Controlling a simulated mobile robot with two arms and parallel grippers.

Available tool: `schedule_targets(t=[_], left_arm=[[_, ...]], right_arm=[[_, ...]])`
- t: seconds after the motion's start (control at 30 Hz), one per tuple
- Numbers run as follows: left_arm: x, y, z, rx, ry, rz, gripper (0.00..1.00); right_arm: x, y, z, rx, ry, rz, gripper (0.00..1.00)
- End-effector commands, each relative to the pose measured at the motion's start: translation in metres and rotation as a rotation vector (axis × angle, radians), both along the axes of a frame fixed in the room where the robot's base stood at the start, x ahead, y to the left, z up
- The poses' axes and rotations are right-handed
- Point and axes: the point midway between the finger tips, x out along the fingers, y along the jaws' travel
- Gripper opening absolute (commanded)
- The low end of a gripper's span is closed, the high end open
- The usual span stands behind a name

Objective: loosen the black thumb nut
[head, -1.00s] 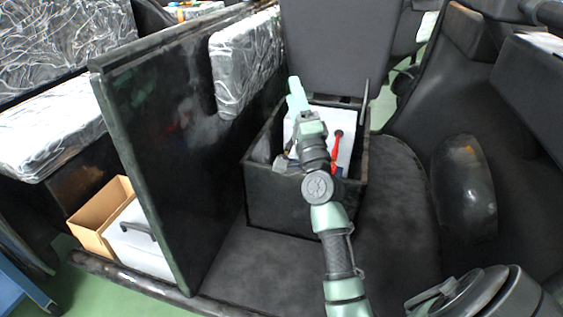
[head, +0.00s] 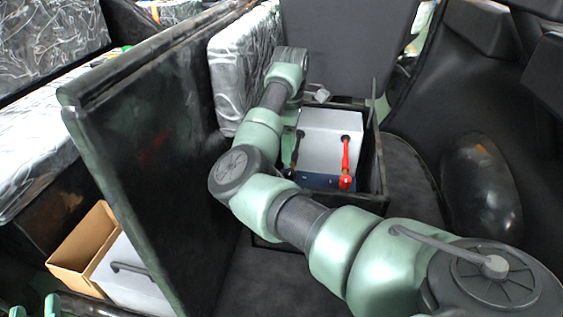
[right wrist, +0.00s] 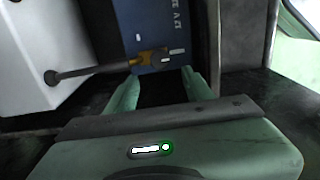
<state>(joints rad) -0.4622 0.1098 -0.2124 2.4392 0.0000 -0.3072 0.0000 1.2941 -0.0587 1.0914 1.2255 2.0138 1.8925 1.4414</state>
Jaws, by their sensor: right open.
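A blue battery (head: 318,181) sits in the black box, with a grey-white case (head: 330,128) beside it. A black cable (right wrist: 95,71) runs to a brass-coloured terminal clamp (right wrist: 152,58) on the battery. I cannot pick out the black thumb nut clearly at that clamp. My right gripper (right wrist: 160,77) is open and empty, its fingertips just short of the clamp, one to each side. In the head view my right arm hides the hand. My left gripper (head: 36,308) shows only as two separate green tips at the bottom left edge.
A red cable and clamp (head: 346,160) stand right of the black cable. The black box (head: 376,160) has walls around the battery. A tall dark panel (head: 150,150) stands left of it. A cardboard box (head: 85,245) lies beyond the panel.

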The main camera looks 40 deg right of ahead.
Motion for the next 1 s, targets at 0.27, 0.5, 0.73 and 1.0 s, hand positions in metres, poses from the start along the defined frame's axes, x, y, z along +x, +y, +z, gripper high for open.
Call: schedule_targets(t=[0.27, 0.5, 0.73, 1.0], left_arm=[[-0.007, -0.004, 0.040, -0.059, -0.220, -0.013, 0.36], [-0.020, -0.005, 0.072, -0.107, -0.392, -0.023, 0.36], [-0.024, -0.005, 0.081, -0.120, -0.438, -0.025, 0.36], [-0.024, -0.005, 0.081, -0.120, -0.437, -0.025, 0.36]], right_arm=[[-0.002, -0.001, -0.043, -0.004, 0.005, 0.001, 0.52], [-0.001, -0.001, -0.069, -0.006, 0.003, 0.000, 0.52], [-0.001, -0.002, -0.075, -0.007, 0.002, 0.000, 0.52], [-0.001, -0.002, -0.075, -0.007, 0.002, 0.000, 0.24]])
